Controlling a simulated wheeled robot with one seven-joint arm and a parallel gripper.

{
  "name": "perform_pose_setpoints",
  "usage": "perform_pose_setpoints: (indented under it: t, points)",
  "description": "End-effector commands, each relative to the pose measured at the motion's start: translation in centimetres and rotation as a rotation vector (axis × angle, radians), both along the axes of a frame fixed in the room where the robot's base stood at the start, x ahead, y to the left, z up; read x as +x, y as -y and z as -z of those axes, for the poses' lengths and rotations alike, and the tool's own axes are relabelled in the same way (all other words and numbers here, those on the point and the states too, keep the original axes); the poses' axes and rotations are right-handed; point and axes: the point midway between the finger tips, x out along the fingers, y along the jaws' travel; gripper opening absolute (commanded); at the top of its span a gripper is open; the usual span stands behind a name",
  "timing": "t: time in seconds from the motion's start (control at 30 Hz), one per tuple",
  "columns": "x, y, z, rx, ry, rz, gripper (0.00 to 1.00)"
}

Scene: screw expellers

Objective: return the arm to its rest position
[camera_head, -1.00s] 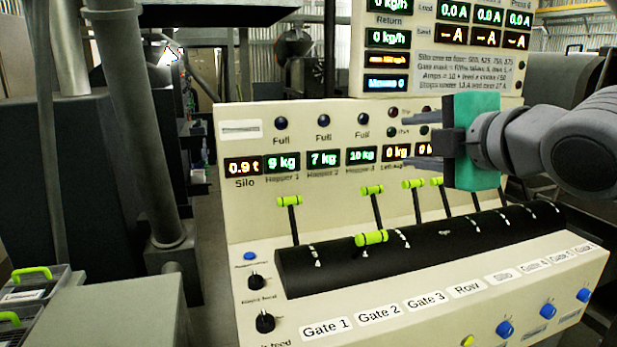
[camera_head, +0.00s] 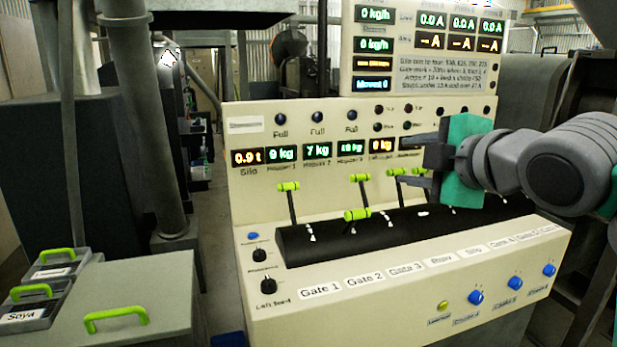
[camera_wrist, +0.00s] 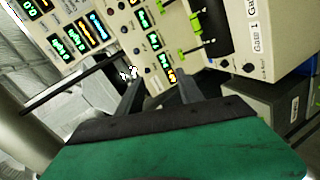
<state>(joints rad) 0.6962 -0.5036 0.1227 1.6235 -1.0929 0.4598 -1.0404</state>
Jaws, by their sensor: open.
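My gripper (camera_head: 420,158) is in front of the right part of the control panel (camera_head: 262,219) in the head view. Its dark fingers point left and are apart, with nothing between them. In the wrist view, the fingers of my gripper (camera_wrist: 152,92) spread apart in front of the panel face. My grey arm comes in from the right edge of the head view. The lever with a green handle (camera_head: 288,186) above Gate 1 stands up. Another green handle (camera_head: 357,214) sits lower and nearer. My gripper hides some levers on the right.
A bin lid with a green handle (camera_head: 115,318) stands at lower left, beside grey boxes, one labelled Soya (camera_head: 25,314). A thick grey pipe (camera_head: 150,120) rises left of the panel. Blue knobs (camera_head: 475,297) line the panel's front. A display board (camera_head: 425,50) stands above.

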Motion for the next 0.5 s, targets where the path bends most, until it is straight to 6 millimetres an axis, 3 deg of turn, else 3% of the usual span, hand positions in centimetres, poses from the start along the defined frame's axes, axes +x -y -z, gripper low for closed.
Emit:
perform_pose_setpoints:
  t: [0.13, 0.27, 0.37, 0.5]
  points:
    - [0.9, -0.1, 1.8, 0.155, -0.109, 0.076, 0.44]
    - [1.4, -0.2, 5.3, 0.333, -0.259, 0.188, 0.44]
    - [1.2, -0.5, 9.1, 0.476, -0.401, 0.304, 0.44]
    - [-0.8, -1.4, 15.5, 0.657, -0.621, 0.516, 0.44]
